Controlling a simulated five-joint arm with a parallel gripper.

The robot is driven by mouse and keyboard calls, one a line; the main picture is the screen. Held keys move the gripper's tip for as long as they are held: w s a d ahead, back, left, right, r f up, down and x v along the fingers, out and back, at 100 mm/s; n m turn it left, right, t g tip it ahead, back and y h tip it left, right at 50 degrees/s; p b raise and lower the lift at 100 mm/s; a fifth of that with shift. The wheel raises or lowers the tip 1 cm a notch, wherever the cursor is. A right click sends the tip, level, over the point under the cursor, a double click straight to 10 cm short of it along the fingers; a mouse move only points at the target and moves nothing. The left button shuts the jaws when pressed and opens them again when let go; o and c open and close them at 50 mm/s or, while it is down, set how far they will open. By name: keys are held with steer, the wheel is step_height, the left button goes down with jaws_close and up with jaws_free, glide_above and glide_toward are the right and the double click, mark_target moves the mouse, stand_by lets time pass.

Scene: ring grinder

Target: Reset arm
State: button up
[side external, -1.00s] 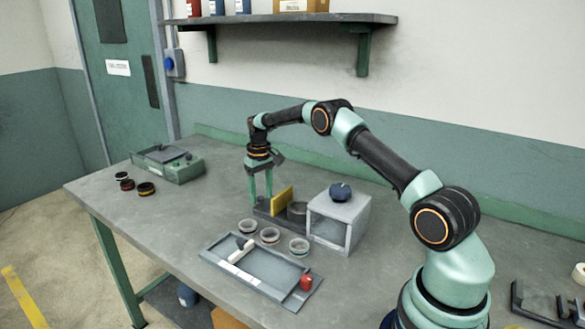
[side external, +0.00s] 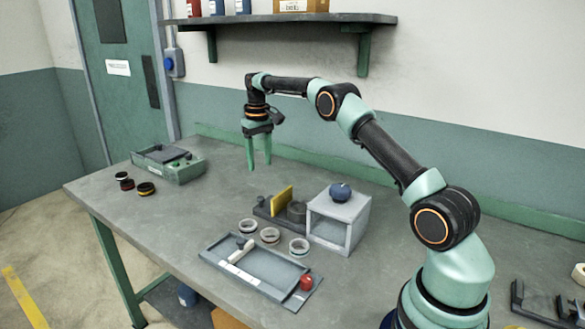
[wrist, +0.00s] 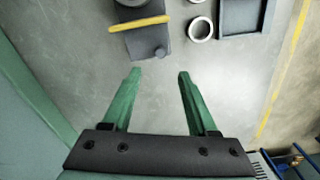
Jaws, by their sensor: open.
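My gripper (side external: 259,167) is open and empty, with its green fingers hanging above the table behind the grinder. The fingers (wrist: 158,74) also show spread apart in the wrist view, with bare table between them. The ring grinder, a dark base with a yellow plate (side external: 282,200) and a grey cylinder (side external: 296,211), stands beside a grey open box (side external: 338,222) with a blue knob on top. In the wrist view the yellow plate (wrist: 140,24) lies ahead of the fingertips, apart from them.
Several rings (side external: 270,236) stand in a row behind a grey tray (side external: 258,272) holding a white-handled tool. A red knob (side external: 306,283) is at its right corner. A green device (side external: 168,163) and dark rings (side external: 145,188) are at the far left. The table around my gripper is clear.

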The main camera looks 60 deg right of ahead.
steer(key=shift+r, duration=0.45)
steer(key=s+a+r+n+t, duration=0.1)
steer(key=s+a+r+t, duration=0.2)
steer(key=s+a+r, duration=0.8)
steer(key=s+a+f+n+t, duration=0.1)
steer(key=s+a, duration=0.4)
steer(key=s, duration=0.2)
steer(key=s+a+f+n+t, duration=0.1)
steer(key=s+a, duration=0.4)
steer(key=s, duration=0.2)
steer(key=shift+f+t, duration=0.3)
steer(key=shift+f, duration=0.05)
